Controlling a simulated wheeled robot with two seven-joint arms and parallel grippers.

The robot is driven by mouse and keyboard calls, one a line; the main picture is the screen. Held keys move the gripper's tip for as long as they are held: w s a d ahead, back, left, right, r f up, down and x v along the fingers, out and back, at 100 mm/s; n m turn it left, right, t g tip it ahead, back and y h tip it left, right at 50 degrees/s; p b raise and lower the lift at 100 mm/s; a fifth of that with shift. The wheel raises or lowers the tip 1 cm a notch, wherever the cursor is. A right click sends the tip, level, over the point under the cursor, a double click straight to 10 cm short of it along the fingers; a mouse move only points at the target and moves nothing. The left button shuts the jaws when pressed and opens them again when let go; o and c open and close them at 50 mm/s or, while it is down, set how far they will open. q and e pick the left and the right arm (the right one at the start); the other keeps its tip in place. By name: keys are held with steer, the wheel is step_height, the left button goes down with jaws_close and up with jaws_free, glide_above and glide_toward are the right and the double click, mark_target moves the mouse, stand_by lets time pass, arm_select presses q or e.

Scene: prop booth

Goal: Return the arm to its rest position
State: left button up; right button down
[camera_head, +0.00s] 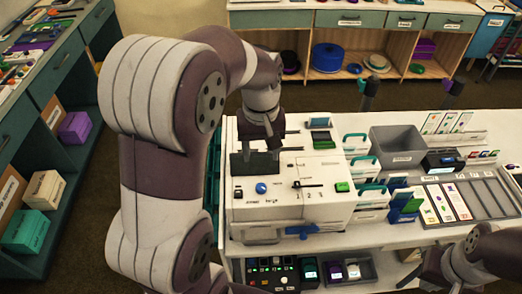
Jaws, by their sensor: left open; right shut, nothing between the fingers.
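My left arm rises large in the left half and bends over to the white machine. My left gripper (255,163) points down with its dark fingers open, just over the back top of the white machine (290,212). I see nothing held in it, and I cannot tell whether the fingers touch the machine. The machine's front has a blue knob (261,188), a slider marked with numbers (308,184) and a green button (342,187). My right arm shows only partly at the lower right; its fingers are out of view.
Right of the machine, the white counter holds a grey bin (397,148), upright cards (446,122) and a slotted card tray (487,197). A black control box (270,273) sits below the machine. Shelving stands at left and back, with open floor between.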

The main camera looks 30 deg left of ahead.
stand_by(0.3)
arm_select(q)
steer(key=s+d+f+m+t+b, duration=0.1)
steer(key=s+d+f+m, duration=0.4)
steer(key=s+f, duration=0.4)
steer(key=shift+m+b, duration=0.35)
steer(key=shift+m, duration=0.45)
steer(key=shift+f, duration=0.1)
